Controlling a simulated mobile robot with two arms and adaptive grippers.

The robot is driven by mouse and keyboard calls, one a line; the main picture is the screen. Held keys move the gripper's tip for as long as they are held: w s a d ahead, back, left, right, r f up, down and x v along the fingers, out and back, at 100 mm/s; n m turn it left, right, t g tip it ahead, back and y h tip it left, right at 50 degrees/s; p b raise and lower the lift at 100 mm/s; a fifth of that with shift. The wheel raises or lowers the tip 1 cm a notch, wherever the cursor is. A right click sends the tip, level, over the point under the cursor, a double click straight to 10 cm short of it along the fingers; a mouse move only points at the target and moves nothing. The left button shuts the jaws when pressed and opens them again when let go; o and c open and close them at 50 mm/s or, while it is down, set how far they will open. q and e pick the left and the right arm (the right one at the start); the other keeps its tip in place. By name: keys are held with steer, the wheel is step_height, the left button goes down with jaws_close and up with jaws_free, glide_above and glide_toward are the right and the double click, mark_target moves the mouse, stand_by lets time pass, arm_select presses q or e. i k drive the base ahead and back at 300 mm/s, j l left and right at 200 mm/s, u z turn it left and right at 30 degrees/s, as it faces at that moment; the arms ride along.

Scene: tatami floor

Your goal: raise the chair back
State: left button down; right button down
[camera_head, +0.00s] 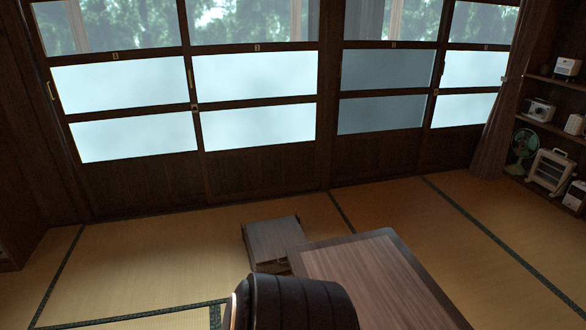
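A dark, rounded, ribbed form (292,300) stands at the bottom centre, with a thin pale edge on its left. It looks like the padded back of a chair, but its lower part is cut off by the frame, so I cannot tell its full shape or tilt. Neither of my grippers shows in the head view.
A low wooden table (375,275) is right of the dark form and partly hidden by it. A small grey-brown low piece (272,238) sits beyond it on the tatami floor (150,265). Shelves (555,80) with appliances and a green fan (523,147) stand at right. The left floor is clear.

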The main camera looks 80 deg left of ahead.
mark_target(269, 239)
steer(key=j+u, duration=0.15)
steer(key=u, duration=2.85)
steer(key=j+u, duration=0.25)
steer(key=u, duration=0.15)
steer(key=j+u, duration=0.55)
steer(key=u, duration=0.25)
steer(key=i+j, duration=0.6)
steer(key=i+j+z, duration=0.1)
steer(key=i+j, duration=0.5)
steer(key=j, duration=0.2)
steer(key=i+l+z, duration=0.1)
steer(key=i+z, duration=0.2)
steer(key=i, duration=0.3)
steer(key=i+z, duration=0.3)
steer(key=i, duration=0.25)
steer(key=i+j+z, duration=0.35)
steer(key=i, duration=0.25)
steer(key=l, duration=0.1)
